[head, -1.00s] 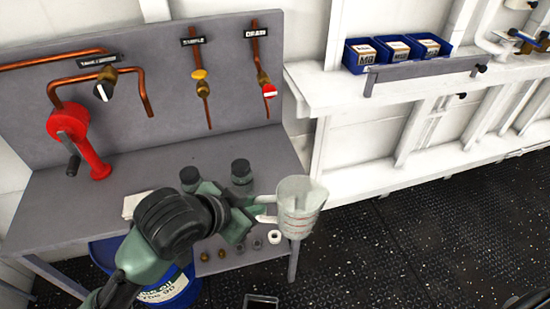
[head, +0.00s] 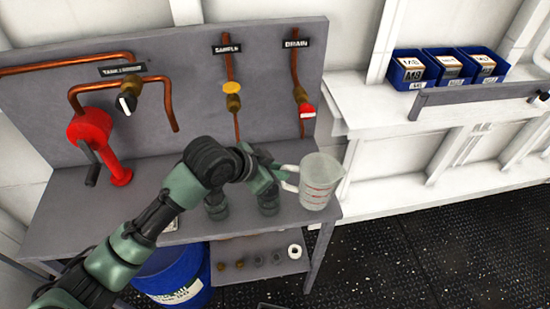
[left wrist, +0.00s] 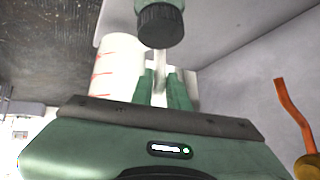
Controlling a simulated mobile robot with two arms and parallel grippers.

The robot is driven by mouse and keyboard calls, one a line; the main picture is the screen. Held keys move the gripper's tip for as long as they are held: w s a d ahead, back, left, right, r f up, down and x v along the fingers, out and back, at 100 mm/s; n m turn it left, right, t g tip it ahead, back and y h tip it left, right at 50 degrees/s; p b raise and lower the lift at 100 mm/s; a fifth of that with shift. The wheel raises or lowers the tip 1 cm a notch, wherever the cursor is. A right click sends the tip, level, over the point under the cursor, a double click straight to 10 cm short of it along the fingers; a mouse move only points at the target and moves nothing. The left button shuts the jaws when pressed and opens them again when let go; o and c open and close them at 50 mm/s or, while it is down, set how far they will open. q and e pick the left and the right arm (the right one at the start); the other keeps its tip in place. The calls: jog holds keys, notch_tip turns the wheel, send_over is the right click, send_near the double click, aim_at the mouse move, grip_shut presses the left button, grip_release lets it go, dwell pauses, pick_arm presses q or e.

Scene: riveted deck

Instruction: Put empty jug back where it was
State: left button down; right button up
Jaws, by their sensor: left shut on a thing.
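The clear measuring jug (head: 320,182) with red marks is upright at the right end of the grey bench (head: 150,228). My left gripper (head: 289,178) is shut on its handle side. In the left wrist view the jug (left wrist: 115,65) is left of the gripper's fingers (left wrist: 165,88). The jug looks empty. I cannot tell whether its base touches the bench top. My right gripper is not in view.
Behind are valves marked SAMPLE (head: 232,95) and DRAIN (head: 304,108), and a red hand pump (head: 92,135). A lower shelf (head: 262,275) holds small fittings. A blue drum (head: 180,285) is below.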

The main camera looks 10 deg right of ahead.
pick_arm(q)
jog(key=w+f+p, duration=0.2)
jog(key=w+f, duration=0.1)
jog(key=w, duration=0.3)
jog(key=shift+w+f, duration=0.2)
jog(key=shift+w, duration=0.05)
jog(key=c, duration=1.4)
grip_release()
jog(key=shift+a+f, duration=0.1)
jog(key=shift+o, duration=0.2)
jog(key=b+v, duration=0.1)
jog(key=v, duration=1.1)
